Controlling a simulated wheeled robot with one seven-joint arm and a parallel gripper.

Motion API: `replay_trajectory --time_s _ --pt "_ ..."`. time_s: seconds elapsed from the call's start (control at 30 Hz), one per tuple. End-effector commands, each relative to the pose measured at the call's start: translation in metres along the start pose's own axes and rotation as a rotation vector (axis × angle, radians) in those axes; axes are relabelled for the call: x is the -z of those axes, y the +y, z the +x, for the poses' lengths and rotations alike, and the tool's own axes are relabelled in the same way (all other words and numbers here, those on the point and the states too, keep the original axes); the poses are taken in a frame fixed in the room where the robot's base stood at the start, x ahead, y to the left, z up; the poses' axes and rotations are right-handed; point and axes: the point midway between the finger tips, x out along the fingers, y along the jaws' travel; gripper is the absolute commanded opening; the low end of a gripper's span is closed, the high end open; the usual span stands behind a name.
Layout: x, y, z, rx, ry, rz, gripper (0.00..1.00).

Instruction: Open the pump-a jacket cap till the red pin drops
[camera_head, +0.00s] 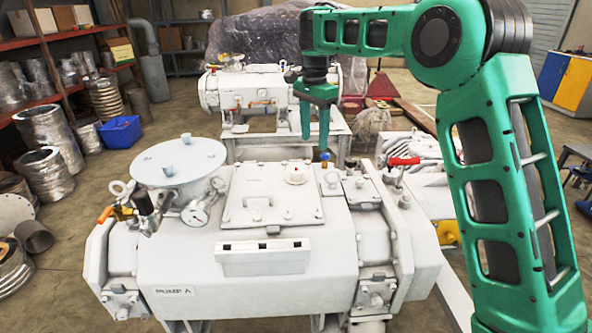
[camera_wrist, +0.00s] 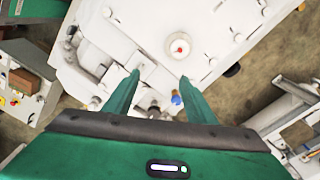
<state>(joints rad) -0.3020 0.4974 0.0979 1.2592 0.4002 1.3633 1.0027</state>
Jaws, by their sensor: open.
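The white pump labelled PUMP A (camera_head: 230,268) fills the middle of the head view. A round white cap (camera_head: 295,175) sits on its top plate, with a small red pin (camera_head: 294,169) at its centre. In the wrist view the cap (camera_wrist: 180,46) lies beyond the fingertips and the red pin (camera_wrist: 180,50) shows. Whether the pin stands up or is sunk is too small to tell. My gripper (camera_head: 315,142) is open and empty, pointing down above the pump's rear edge, behind and slightly right of the cap in the head view. It also shows in the wrist view (camera_wrist: 159,76).
A blue-topped fitting (camera_head: 324,157) stands just below my fingertips in the head view. A red-handled valve (camera_head: 403,162) is to the right. A wide round flange (camera_head: 180,160) and a gauge (camera_head: 195,214) stand at the left. A second pump (camera_head: 245,90) stands behind.

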Motion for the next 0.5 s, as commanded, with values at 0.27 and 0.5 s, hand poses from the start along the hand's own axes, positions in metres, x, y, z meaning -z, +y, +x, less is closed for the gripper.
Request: replay_trajectory --time_s 0.27,0.5 --pt "-0.033 -0.040 0.014 0.007 -0.027 0.047 0.51" --pt "-0.034 -0.040 0.043 0.005 -0.029 0.048 0.51"
